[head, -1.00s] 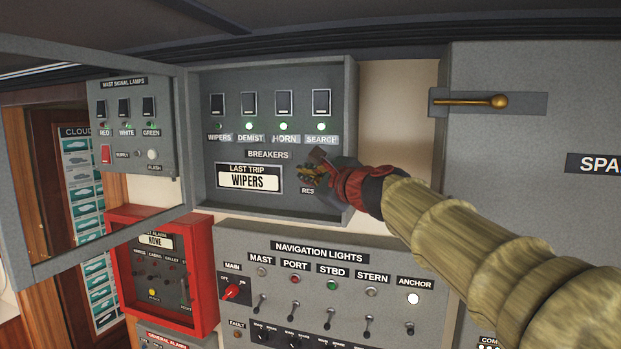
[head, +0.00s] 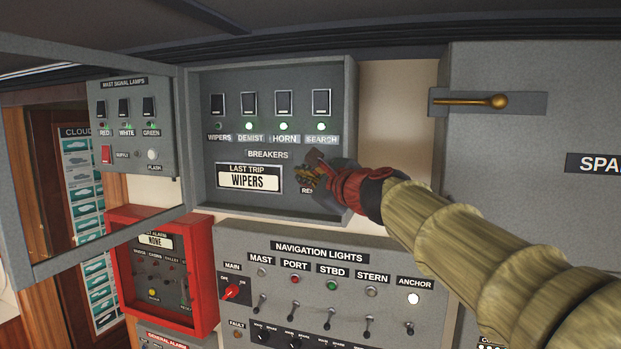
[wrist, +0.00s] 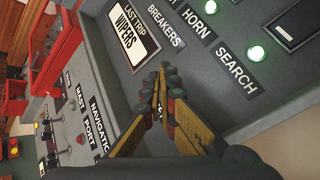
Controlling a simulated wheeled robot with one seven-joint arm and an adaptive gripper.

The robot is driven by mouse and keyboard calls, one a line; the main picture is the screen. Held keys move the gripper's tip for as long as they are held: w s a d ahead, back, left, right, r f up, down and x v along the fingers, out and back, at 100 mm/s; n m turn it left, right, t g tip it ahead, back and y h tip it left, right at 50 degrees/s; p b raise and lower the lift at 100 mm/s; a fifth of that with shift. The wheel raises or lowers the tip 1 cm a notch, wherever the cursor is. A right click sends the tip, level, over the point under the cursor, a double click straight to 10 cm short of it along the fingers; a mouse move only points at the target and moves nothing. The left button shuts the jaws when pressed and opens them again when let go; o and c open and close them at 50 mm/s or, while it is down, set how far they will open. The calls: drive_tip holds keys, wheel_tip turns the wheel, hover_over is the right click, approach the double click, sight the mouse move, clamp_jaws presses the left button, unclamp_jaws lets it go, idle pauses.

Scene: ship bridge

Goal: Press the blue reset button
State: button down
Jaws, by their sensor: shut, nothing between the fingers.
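The breaker panel (head: 225,155) is a grey open-fronted box with a row of black switches, lamps and a "LAST TRIP WIPERS" display (head: 249,178). A partly covered label starting "RES" (head: 307,190) is at its lower right. The blue reset button cannot be seen; my gripper covers the area just above that label. My gripper (head: 306,172) is shut and empty, its fingertips at or close to the panel face. In the wrist view the closed fingers (wrist: 164,82) point at the panel beside the "BREAKERS" label; contact cannot be told.
The box's right wall (head: 350,125) is close beside my wrist. Its open door frame (head: 100,245) swings out to the left. Below are the navigation lights panel (head: 230,250) and a red alarm box (head: 205,290). A cabinet with a brass handle (head: 485,101) stands right.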

drive_tip(key=shift+w, duration=0.1)
drive_tip(key=s, duration=0.1)
drive_tip(key=s+a, duration=0.1)
drive_tip(key=s, duration=0.2)
drive_tip(key=shift+s+a+p, duration=0.3)
drive_tip(key=shift+s+a, duration=0.05)
drive_tip(key=shift+s, duration=0.05)
idle(0.6)
